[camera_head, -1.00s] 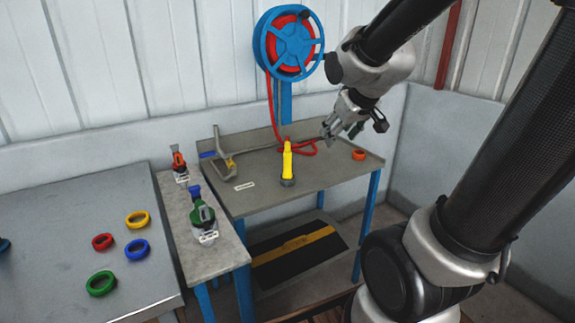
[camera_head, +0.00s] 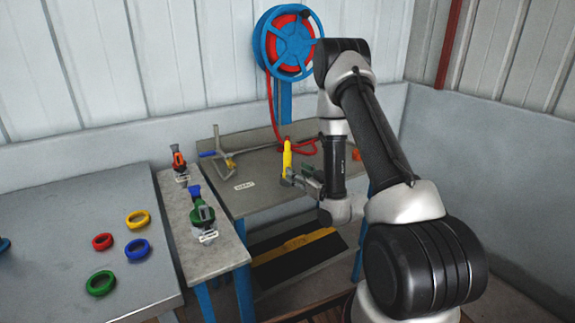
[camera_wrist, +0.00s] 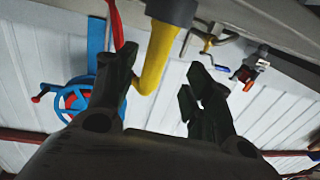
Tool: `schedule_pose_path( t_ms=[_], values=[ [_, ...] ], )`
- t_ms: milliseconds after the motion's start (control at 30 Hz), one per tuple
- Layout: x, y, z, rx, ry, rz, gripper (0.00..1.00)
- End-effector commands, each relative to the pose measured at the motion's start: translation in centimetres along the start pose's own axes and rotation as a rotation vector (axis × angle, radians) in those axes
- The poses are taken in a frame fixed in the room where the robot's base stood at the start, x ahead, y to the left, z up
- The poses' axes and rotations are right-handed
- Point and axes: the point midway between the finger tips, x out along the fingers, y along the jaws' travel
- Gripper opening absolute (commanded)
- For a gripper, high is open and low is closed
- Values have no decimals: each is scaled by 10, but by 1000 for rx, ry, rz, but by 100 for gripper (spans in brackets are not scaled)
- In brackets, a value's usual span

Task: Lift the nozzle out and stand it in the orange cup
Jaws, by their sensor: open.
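The yellow nozzle (camera_head: 287,154) stands upright on the grey bench, with a dark grey collar at its foot. In the wrist view, which is upside down, the nozzle (camera_wrist: 160,50) shows between my two dark fingers. My gripper (camera_head: 306,181) is open beside the nozzle's lower part, reaching in from the right. In the wrist view the gripper (camera_wrist: 160,66) has a gap on both sides of the nozzle, and I see no firm contact. The orange cup (camera_head: 357,154) is at the bench's right, partly hidden by my arm.
A blue reel (camera_head: 289,42) with red hose (camera_head: 303,146) is behind the bench (camera_head: 262,196). Red-topped (camera_head: 179,162) and green (camera_head: 203,214) devices stand on the side shelf. Coloured rings lie on the left table (camera_head: 75,215).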

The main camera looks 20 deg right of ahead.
Motion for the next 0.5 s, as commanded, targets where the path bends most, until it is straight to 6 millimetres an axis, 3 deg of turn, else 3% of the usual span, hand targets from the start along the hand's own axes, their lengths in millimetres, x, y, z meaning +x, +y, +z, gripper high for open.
schedule_pose_path(
  t_ms=[500],
  values=[
    [66, 5, 0, 1, 11, -1, 52]
  ],
)
